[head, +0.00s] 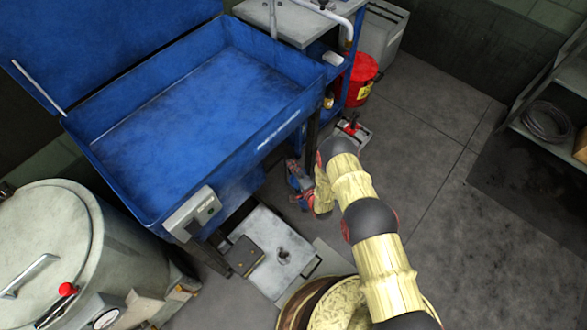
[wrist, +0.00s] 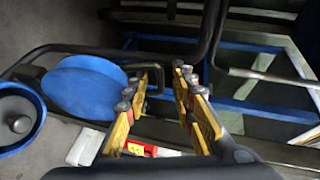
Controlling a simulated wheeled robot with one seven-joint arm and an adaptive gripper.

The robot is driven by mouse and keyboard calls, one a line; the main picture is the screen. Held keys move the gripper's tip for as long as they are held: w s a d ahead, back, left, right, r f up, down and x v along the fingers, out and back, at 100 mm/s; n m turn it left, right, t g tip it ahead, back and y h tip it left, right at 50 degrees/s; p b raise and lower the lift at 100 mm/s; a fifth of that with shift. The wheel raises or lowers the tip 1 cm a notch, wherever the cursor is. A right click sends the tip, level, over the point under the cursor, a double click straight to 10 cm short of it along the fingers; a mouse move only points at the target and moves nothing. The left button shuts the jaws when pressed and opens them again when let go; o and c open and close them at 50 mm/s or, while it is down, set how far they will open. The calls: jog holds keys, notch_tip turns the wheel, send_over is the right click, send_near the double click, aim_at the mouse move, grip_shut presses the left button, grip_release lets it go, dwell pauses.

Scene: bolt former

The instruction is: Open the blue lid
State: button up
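A large blue basin (head: 185,105) stands at the left in the head view. A blue panel (head: 95,40), which looks like its lid, stands raised along its back left side, with a pale strut (head: 38,88) at its end. The basin lies uncovered and its inside looks empty. My gripper (head: 297,182) is low beside the basin's right front, partly hidden by my arm. In the wrist view my gripper (wrist: 160,88) has its yellow fingers apart with nothing clearly held. A dark bar (wrist: 85,53) runs close to the fingertips; contact cannot be told.
A grey drum (head: 45,250) stands at lower left. A red can (head: 360,78) stands behind my arm. A grey box (head: 270,255) sits below the basin. Round blue parts (wrist: 82,88) lie left in the wrist view. Floor at right is clear, up to a shelf (head: 560,95).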

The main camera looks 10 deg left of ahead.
jog(key=c, duration=0.3)
grip_shut()
dwell(0.7)
